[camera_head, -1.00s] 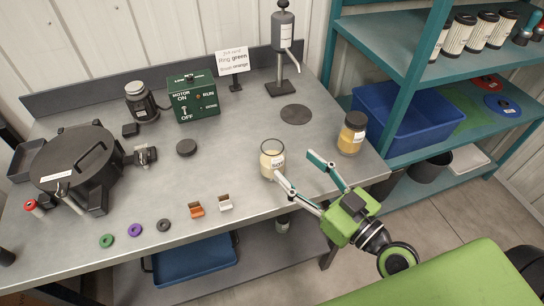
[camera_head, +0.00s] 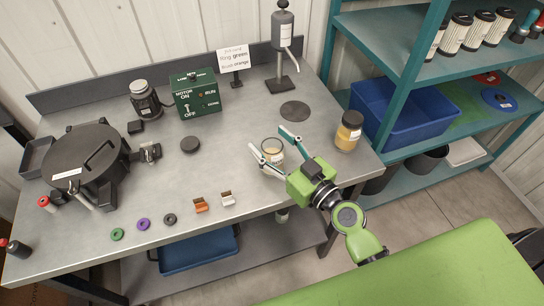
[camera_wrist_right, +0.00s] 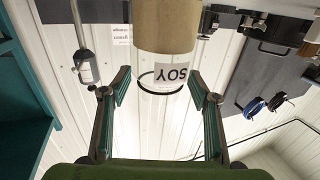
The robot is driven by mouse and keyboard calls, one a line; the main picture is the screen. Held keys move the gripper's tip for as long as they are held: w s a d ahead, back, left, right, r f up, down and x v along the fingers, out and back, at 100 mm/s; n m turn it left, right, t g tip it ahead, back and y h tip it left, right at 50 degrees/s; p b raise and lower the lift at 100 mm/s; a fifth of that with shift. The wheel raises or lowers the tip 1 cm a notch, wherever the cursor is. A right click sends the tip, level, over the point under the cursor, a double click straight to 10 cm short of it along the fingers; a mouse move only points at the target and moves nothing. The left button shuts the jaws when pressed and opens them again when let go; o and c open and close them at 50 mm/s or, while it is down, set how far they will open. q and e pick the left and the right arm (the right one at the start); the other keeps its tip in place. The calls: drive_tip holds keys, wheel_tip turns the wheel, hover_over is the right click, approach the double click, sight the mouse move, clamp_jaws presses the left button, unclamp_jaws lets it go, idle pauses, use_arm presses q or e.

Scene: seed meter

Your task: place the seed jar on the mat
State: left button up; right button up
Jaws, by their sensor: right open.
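The seed jar (camera_head: 271,157) is an open clear jar with pale contents, standing near the table's front edge. In the right wrist view the jar (camera_wrist_right: 167,45) appears upside down, with a white label reading SOY. My right gripper (camera_head: 268,139) is open, with its fingers on either side of the jar in the head view. In the wrist view the open fingers (camera_wrist_right: 159,82) flank the jar, with no clear contact. A dark round mat (camera_head: 295,111) lies bare on the table behind the jar. My left gripper is not in view.
A dark-lidded jar (camera_head: 348,131) stands to the right of the gripper. A dispenser stand (camera_head: 283,45) is behind the mat. Small orange (camera_head: 201,205) and white (camera_head: 227,199) holders are at the front left. The table between jar and mat looks clear.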

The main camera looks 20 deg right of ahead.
clamp_jaws()
drive_tip(key=shift+r, duration=0.2)
drive_tip(key=shift+r, duration=0.55)
drive_tip(key=s+a+r+p, duration=0.4)
drive_tip(key=s+a+r, duration=0.4)
drive_tip(key=s+r, duration=0.4)
drive_tip(key=s+d+f+m+h, duration=0.1)
drive_tip(key=d+f+m+h, duration=0.1)
drive_tip(key=d, duration=0.4)
drive_tip(key=s+d+f+m+t+h, duration=0.1)
drive_tip(key=d+f+m+h, duration=0.1)
drive_tip(key=d, duration=0.4)
drive_tip(key=shift+s+f+h, duration=0.25)
drive_tip(key=shift+f+h, duration=0.25)
drive_tip(key=shift+h, duration=0.7)
